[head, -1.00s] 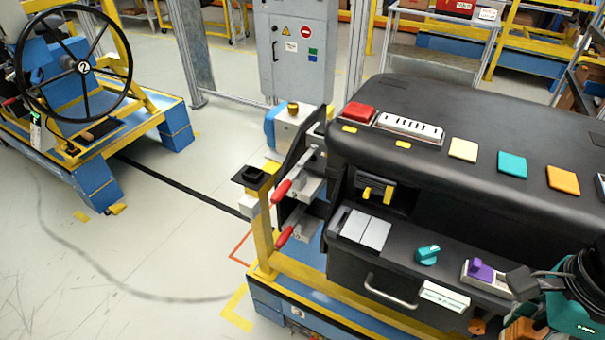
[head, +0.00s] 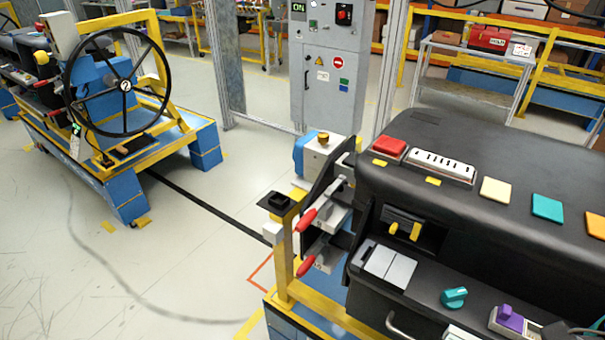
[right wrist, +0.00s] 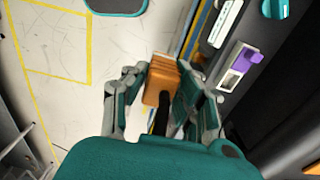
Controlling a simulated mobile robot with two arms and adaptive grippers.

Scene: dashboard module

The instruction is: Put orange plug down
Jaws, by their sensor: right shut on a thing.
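In the right wrist view, my right gripper (right wrist: 165,90) is shut on the orange plug (right wrist: 160,82). The plug is a blocky orange piece between the two fingers, with a dark cable or stem running back from it. The gripper hangs beside the front of the dashboard module, with pale floor visible beneath and to the left. In the head view, only a dark part of my right arm shows at the lower right corner, and the plug is out of sight. My left gripper is in neither current view.
The black dashboard module (head: 455,240) carries a teal knob (head: 454,297), a purple switch (head: 508,318), a red button (head: 390,147) and coloured tiles. Red-handled levers (head: 306,220) stick out at its left end. A steering wheel stand (head: 125,85) is at left. Open floor lies between.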

